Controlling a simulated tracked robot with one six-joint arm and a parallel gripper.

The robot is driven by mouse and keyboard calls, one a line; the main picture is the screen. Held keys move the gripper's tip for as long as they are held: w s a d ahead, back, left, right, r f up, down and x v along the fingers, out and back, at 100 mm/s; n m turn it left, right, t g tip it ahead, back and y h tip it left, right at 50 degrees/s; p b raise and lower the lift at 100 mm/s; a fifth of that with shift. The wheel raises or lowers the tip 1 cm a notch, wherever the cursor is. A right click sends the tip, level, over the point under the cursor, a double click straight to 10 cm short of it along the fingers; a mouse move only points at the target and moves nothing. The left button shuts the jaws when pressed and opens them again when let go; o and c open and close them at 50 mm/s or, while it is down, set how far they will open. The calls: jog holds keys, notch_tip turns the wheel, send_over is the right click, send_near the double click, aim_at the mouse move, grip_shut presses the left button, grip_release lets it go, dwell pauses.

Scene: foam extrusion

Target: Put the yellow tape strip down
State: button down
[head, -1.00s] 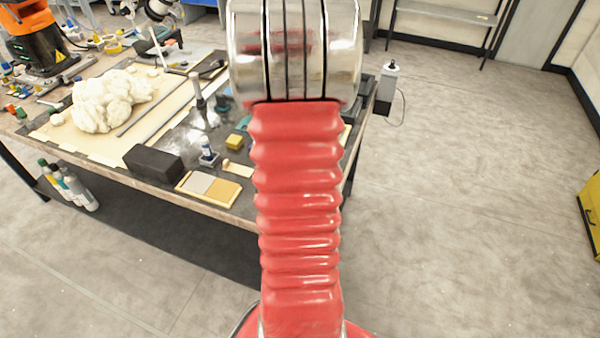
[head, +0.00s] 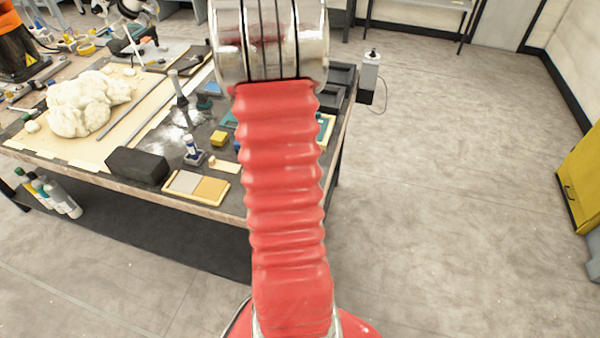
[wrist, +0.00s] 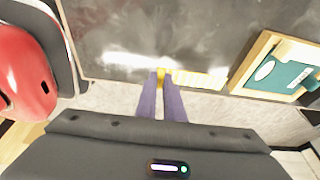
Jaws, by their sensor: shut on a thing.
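My gripper (wrist: 160,88) shows in the wrist view with two purple fingers reaching over the table edge. Its fingertips are shut on the yellow tape strip (wrist: 200,79), a pale yellow band that stretches to the right from the tips. The strip appears over the edge of the dark tabletop (wrist: 130,45); I cannot tell whether it touches it. In the head view my red arm hides the gripper and the strip.
A wooden-framed tray with a teal piece (wrist: 293,72) lies right of the strip. On the table are a black block (head: 137,164), a grey and yellow pad tray (head: 196,187), a yellow cube (head: 219,138) and white foam (head: 88,103).

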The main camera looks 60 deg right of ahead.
jog(key=shift+f, duration=0.15)
jog(key=shift+f, duration=1.85)
jog(key=shift+f, duration=0.1)
jog(key=c, duration=1.9)
grip_release()
jog(key=shift+o, duration=0.2)
jog(key=v, duration=1.2)
